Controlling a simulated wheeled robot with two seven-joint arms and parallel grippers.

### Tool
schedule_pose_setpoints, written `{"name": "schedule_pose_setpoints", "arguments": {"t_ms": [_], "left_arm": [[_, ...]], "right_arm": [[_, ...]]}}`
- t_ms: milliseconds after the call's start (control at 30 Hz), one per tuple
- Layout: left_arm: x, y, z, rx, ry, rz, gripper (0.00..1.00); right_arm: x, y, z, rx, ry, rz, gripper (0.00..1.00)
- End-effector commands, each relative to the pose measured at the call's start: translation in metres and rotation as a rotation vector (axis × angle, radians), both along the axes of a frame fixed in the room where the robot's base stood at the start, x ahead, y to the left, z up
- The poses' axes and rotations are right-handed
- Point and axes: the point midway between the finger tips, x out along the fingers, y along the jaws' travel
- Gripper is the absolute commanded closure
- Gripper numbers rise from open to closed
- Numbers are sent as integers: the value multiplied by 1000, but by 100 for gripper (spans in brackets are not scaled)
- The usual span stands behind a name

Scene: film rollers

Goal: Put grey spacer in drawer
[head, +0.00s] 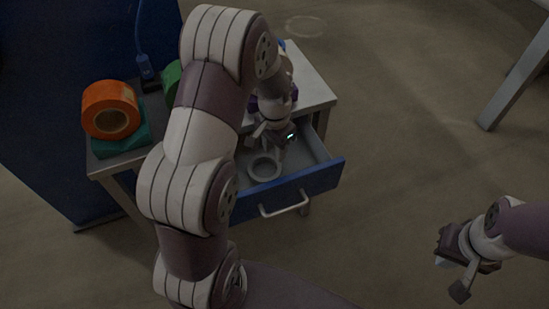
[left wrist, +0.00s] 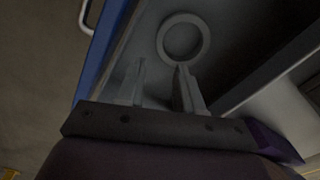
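The grey spacer (head: 265,168) is a flat ring lying in the pulled-out drawer (head: 318,178), which has a blue front. The spacer also shows in the left wrist view (left wrist: 163,38). My left gripper (head: 268,146) is over the drawer, just behind the spacer. In the left wrist view, the fingers of my left gripper (left wrist: 160,75) stand apart with nothing between them. One fingertip overlaps the near rim of the ring; I cannot tell if it touches. My right gripper (head: 452,277) hangs empty over the floor at the far right, its fingers apart.
An orange roll (head: 109,107) stands on a teal block (head: 122,142) at the left of the cabinet top, with a green roll (head: 172,78) partly hidden by my left arm. The drawer handle (head: 284,206) sticks out in front.

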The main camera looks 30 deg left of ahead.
Motion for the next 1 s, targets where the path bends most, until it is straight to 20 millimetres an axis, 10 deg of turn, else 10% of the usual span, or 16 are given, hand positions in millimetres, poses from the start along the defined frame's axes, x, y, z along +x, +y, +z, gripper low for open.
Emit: {"name": "schedule_pose_setpoints", "arguments": {"t_ms": [200, 400, 1000], "left_arm": [[-73, -49, 56, -7, -79, 168, 64], [-126, -67, 68, -25, -116, 280, 64], [-127, -67, 67, -24, -113, 284, 64]], "right_arm": [[0, 0, 0, 0, 0, 0, 100], [0, 0, 0, 0, 0, 0, 100], [0, 0, 0, 0, 0, 0, 100]]}}
